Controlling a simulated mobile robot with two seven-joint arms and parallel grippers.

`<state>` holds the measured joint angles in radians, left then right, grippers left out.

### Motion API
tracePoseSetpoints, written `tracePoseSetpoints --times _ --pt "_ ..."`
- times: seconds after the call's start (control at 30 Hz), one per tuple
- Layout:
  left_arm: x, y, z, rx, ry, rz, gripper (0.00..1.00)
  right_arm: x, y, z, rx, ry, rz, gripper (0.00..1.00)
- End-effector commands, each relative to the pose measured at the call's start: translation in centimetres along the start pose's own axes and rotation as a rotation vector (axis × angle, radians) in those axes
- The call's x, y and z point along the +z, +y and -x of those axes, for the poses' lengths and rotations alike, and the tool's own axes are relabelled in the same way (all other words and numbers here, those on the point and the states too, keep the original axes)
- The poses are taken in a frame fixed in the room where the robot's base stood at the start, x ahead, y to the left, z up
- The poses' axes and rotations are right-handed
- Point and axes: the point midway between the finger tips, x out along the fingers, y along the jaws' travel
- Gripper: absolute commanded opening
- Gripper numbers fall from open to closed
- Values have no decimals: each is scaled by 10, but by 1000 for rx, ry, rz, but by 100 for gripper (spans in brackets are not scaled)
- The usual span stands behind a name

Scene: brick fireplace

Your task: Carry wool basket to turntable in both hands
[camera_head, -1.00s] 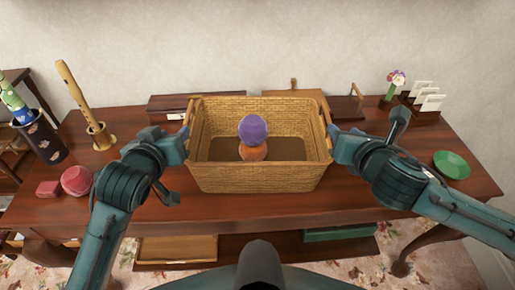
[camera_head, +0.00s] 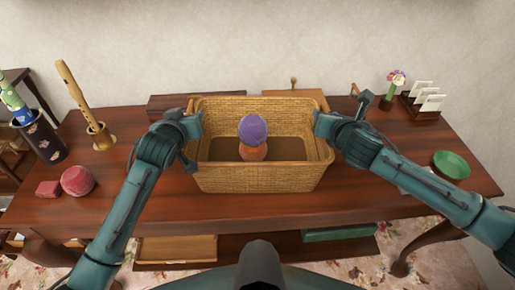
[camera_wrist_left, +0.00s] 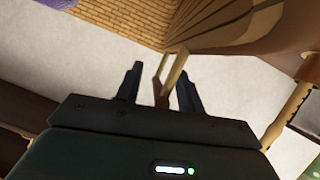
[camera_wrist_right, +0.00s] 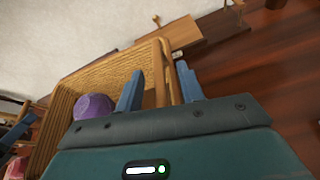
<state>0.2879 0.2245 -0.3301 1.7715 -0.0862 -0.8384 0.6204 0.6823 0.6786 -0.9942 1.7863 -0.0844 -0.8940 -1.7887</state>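The wicker basket (camera_head: 258,178) stands on the brown wooden table, with a purple wool ball (camera_head: 252,129) resting over an orange ball (camera_head: 253,151) inside. My left gripper (camera_head: 195,124) is at the basket's left side, fingers apart, with a wooden handle bar (camera_wrist_left: 172,72) between them in the left wrist view. My right gripper (camera_head: 322,124) is at the right side; in the right wrist view its fingers are apart around the right handle (camera_wrist_right: 164,72). No finger is clearly pressed on a handle. I cannot identify a turntable in these views.
On the right are a green dish (camera_head: 452,164) and a card rack (camera_head: 424,105). Boxes lie behind the basket.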

Motion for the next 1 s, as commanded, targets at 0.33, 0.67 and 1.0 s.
tracePoseSetpoints --times 0.33,0.67,1.0 --pt "0 0 0 0 0 0 18 0 0 0 0 -1 0 18" --pt "0 0 0 0 0 0 0 0 0 0 -1 0 0 0" --pt "0 0 0 0 -1 0 0 0 0 0 -1 0 0 0"
